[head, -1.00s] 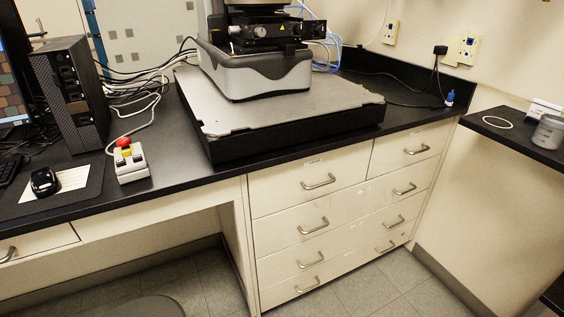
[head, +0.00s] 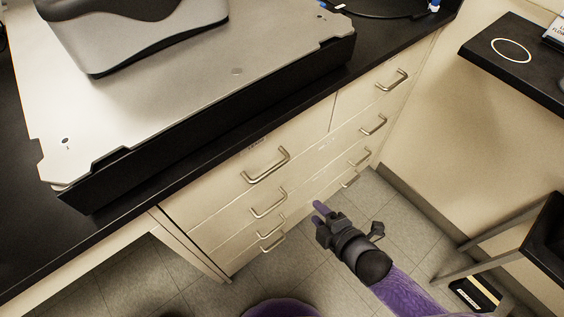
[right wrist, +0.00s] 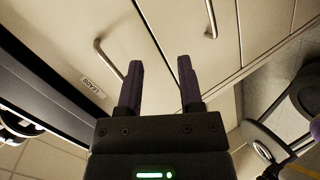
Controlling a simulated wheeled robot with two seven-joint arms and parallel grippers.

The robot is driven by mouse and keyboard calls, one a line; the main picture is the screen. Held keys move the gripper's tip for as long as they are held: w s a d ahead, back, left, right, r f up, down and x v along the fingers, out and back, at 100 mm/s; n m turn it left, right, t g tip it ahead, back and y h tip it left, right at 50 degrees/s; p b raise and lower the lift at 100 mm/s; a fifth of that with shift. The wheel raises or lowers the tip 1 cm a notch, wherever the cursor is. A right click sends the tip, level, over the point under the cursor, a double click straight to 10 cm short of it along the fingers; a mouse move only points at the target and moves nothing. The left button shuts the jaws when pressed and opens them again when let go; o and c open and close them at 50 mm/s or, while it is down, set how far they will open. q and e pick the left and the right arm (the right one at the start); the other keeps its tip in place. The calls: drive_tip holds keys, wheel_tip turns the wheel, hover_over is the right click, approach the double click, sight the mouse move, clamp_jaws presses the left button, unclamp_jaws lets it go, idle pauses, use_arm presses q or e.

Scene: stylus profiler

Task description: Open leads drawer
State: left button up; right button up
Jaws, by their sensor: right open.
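The leads drawer (head: 225,185) is the wide top-left drawer of the cream cabinet and looks shut. Its metal bar handle (head: 268,166) also shows in the right wrist view (right wrist: 104,58), beside a label reading LEADS (right wrist: 92,87). My right gripper (head: 318,210) is open and empty, below and to the right of that handle in the head view. In the right wrist view its two fingers (right wrist: 160,68) point at the drawer fronts, with the leads handle just left of the left finger, apparently not between them. My left gripper is not in view.
Other drawer handles (head: 268,205) sit below and to the right (head: 392,80). The black counter edge (head: 130,205) overhangs the drawers, carrying the instrument's grey platform (head: 190,85). A side table (head: 500,65) stands at right. A stool (head: 545,235) stands at lower right.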

sight(274, 168)
drive_tip(key=w+a+r+n+t+y, duration=0.1)
drive_tip(key=w+a+r+n+y, duration=0.15)
drive_tip(key=a+r+n, duration=0.35)
drive_tip(key=shift+m+y, duration=0.25)
drive_tip(key=shift+m, duration=0.45)
drive_tip(key=b+x, duration=0.1)
drive_tip(key=x, duration=0.1)
drive_tip(key=b+x, duration=0.1)
drive_tip(key=x, duration=0.2)
drive_tip(key=r+b+x, duration=0.1)
drive_tip(key=b+x, duration=0.1)
drive_tip(key=shift+w+d+f, duration=0.1)
drive_tip(key=shift+w+d, duration=0.1)
drive_tip(key=shift+w, duration=0.45)
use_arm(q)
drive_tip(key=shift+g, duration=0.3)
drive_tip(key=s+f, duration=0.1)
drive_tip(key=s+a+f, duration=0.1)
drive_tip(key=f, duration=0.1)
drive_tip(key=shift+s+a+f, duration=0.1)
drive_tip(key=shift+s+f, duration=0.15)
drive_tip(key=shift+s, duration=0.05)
use_arm(e)
drive_tip(key=shift+c, duration=0.3)
clamp_jaws()
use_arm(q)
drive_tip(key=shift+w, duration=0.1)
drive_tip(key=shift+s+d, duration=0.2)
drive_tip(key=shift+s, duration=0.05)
